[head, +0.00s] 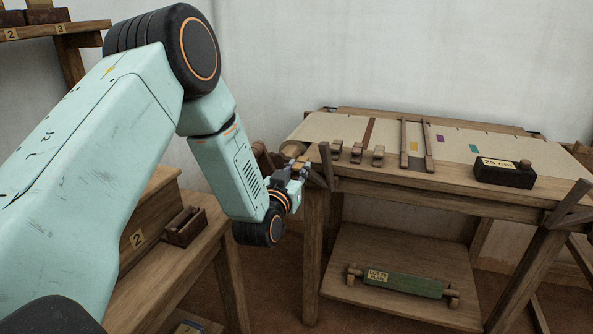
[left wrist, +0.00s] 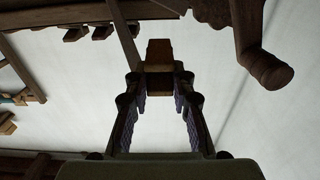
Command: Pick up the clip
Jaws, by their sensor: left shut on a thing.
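My left gripper (head: 297,170) is beside the left front end of the loom's cloth table. In the left wrist view its two fingers (left wrist: 159,85) are closed on a small brown wooden block, which looks like a clip (left wrist: 159,53) and sticks out beyond the fingertips. In the head view the held piece is too small and crowded to make out clearly. Several similar wooden clips sit on the loom's front edge, among them a left one (head: 336,149), a middle one (head: 356,153) and a right one (head: 378,156). My right gripper is not in view.
The loom's cloth (head: 470,143) has coloured patches and two upright wooden bars. A dark block marked 25 cm (head: 505,173) lies at its front right. A green roller (head: 403,283) rests on the lower shelf. A small wooden box (head: 184,228) stands on the left bench.

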